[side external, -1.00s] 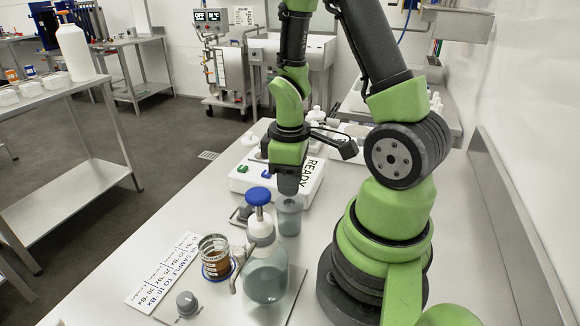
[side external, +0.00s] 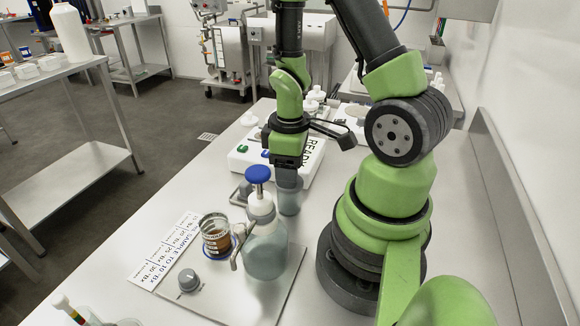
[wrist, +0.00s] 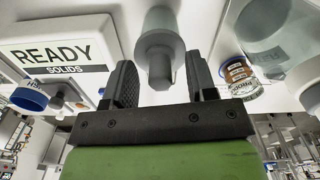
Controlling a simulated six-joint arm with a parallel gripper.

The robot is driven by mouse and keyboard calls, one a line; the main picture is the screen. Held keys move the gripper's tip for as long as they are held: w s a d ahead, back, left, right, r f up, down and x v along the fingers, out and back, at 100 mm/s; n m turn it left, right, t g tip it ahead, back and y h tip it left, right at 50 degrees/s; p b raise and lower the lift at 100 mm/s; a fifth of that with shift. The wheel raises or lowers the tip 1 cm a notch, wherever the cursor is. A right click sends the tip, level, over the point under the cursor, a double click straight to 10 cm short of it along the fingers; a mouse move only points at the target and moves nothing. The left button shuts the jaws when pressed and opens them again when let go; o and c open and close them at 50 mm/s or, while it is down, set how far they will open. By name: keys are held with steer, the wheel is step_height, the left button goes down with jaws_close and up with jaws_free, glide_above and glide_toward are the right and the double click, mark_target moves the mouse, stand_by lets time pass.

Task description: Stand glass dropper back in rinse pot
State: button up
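My gripper (side external: 287,168) points down over a blue-grey translucent pot (side external: 290,198), which I take for the rinse pot, behind the pump bottle. In the wrist view my gripper (wrist: 162,82) has its two dark fingers spread apart. A grey stepped cylinder (wrist: 160,46) with a narrow end sits between them, with a gap on both sides. It may be the dropper's top over the pot; I cannot tell for sure. No clear glass stem of a dropper shows.
A blue-topped pump bottle (side external: 265,250) stands near the pot, beside a jar of amber liquid (side external: 216,235) and a grey knob (side external: 189,280). A white READY box (side external: 245,158) lies behind. A stick with coloured bands (side external: 68,308) shows at the bottom left.

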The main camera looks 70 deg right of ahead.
step_height(320, 180, up, 10)
steer(key=shift+f, duration=0.1)
stand_by(0.6)
stand_by(0.4)
steer(key=s+a+r+m+t+y, duration=0.2)
steer(key=a+r+m+t, duration=0.3)
steer(key=a+r, duration=0.6)
step_height(320, 180, up, 2)
steer(key=shift+s+a+r+m+t, duration=0.15)
steer(key=shift+s+m+t, duration=0.35)
steer(key=shift+t, duration=0.6)
steer(key=shift+c, duration=0.3)
